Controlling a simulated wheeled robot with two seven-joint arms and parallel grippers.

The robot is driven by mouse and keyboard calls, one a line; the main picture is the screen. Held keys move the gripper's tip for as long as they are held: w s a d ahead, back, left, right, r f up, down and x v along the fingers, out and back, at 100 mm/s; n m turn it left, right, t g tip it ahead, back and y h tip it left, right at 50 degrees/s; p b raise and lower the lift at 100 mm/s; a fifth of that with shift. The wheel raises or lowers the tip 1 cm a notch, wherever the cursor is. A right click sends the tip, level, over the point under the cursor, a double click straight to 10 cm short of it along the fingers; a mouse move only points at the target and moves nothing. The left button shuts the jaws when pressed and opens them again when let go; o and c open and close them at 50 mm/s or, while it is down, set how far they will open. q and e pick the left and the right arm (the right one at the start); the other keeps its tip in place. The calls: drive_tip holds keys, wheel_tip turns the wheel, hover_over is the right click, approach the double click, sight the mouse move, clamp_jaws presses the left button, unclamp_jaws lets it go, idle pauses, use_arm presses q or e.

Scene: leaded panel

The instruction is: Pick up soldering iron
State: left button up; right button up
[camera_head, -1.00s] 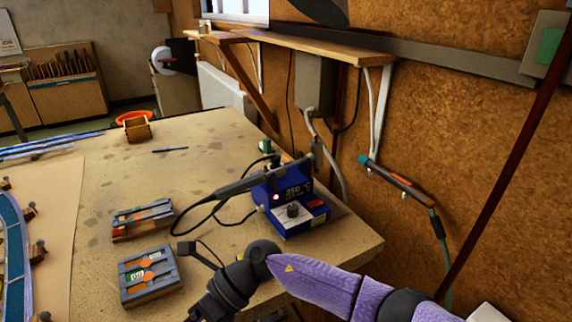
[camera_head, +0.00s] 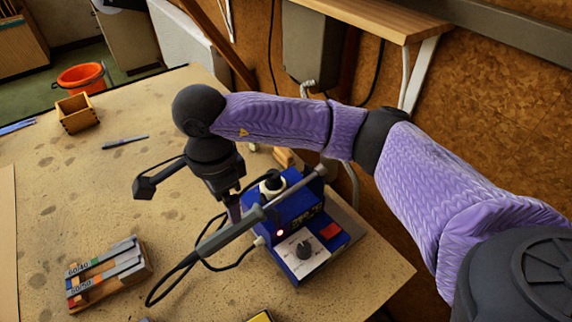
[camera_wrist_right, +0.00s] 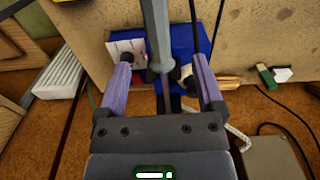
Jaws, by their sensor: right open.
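The soldering iron (camera_head: 229,233) has a dark grey handle and rests slanted at the blue soldering station (camera_head: 325,242), with its cable looping over the bench. My right gripper (camera_head: 234,212) is above and partly behind the iron, pointing down beside the station. In the right wrist view my right gripper (camera_wrist_right: 161,62) is open, its two purple fingers on either side of the iron (camera_wrist_right: 157,35). I cannot tell whether a finger touches the iron. The station (camera_wrist_right: 180,42) lies below the fingers there. My left gripper is not in view.
A rack of solder bars (camera_head: 107,272) sits at the front left of the bench (camera_head: 60,215). A pen (camera_head: 125,141) and a small wooden box (camera_head: 76,113) lie farther back. A wooden shelf (camera_head: 385,18) juts from the wall. The middle left of the bench is clear.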

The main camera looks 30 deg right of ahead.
sight(234, 230)
drive_tip(key=f, duration=0.9)
drive_tip(key=shift+s+d+f, duration=0.1)
drive_tip(key=shift+s+f, duration=0.15)
drive_tip(key=shift+f, duration=0.15)
clamp_jaws()
